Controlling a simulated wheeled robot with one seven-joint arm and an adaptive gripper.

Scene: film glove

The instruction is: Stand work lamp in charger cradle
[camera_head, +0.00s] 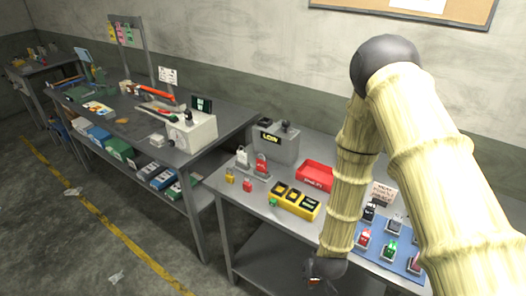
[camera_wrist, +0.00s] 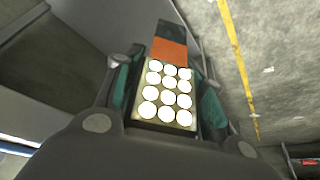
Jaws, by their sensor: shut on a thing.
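The work lamp (camera_wrist: 171,50) shows in the wrist view, with a grid of round white lights and an orange and dark end. My gripper (camera_wrist: 166,92) is shut on it, with teal pads against its two sides. In the head view my gripper (camera_head: 322,274) is low in front of the right-hand table, mostly hidden behind my arm; the lamp is hard to make out there. I cannot tell for sure which thing is the charger cradle. A yellow block (camera_head: 280,209) with several black-topped sections stands near the table's front edge.
The grey table (camera_head: 237,206) also bears a grey box (camera_head: 277,147), a red tray (camera_head: 316,176), small padlock-like items and a blue mat (camera_head: 409,264) with several small objects. My arm covers part of the table. A cluttered workbench (camera_head: 137,128) stands to the left.

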